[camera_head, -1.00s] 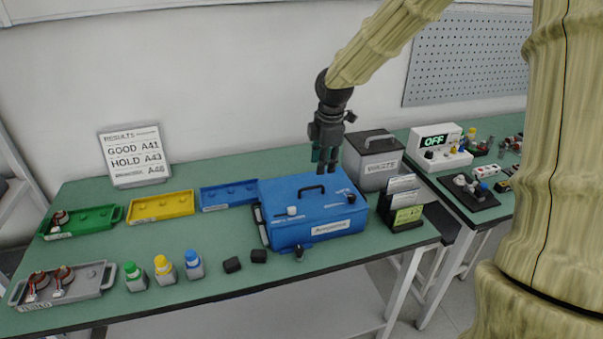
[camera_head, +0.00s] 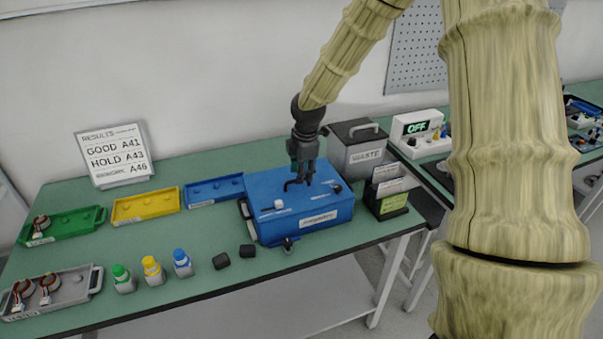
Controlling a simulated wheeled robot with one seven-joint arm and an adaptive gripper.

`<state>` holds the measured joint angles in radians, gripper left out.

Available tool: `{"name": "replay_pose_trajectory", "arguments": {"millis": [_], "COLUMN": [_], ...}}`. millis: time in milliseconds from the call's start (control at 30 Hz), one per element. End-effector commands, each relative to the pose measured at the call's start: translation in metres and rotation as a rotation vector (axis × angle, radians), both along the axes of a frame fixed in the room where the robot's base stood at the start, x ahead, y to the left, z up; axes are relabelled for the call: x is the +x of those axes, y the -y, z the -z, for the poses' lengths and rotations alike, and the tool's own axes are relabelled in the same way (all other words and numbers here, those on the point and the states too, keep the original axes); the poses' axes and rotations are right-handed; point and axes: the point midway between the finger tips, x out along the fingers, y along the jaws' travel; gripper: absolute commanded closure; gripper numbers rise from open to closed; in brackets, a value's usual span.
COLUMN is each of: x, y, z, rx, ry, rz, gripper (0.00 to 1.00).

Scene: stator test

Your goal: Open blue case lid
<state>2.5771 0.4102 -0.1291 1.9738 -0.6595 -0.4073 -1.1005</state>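The blue case (camera_head: 283,225) sits on the green table, with its lid (camera_head: 262,184) shut. A dark handle (camera_head: 290,185) stands on the lid, with a small white knob (camera_head: 278,204) and a dark knob nearby on top. My gripper (camera_head: 303,181) points down over the lid, with its fingertips at or just above the handle. The fingers seem a little apart. I cannot tell whether they touch the handle or have it between them.
Behind the case stands a grey waste bin (camera_head: 357,150); to its right is a dark card holder (camera_head: 387,203). Green, yellow (camera_head: 146,206) and blue trays lie left. Coloured-cap bottles (camera_head: 152,270) and black blocks (camera_head: 222,261) stand along the front edge. A results sign (camera_head: 114,155) stands at the back.

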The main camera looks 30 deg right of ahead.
Motion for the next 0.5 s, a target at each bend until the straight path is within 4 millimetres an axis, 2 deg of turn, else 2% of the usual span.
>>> {"name": "replay_pose_trajectory", "arguments": {"millis": [200, 500], "x": [0.002, 0.003], "y": [0.002, 0.002], "z": [0.014, 0.019], "rx": [-0.001, 0.000], "ry": [0.000, 0.001], "rz": [0.002, 0.002], "gripper": [0.68, 0.68]}}
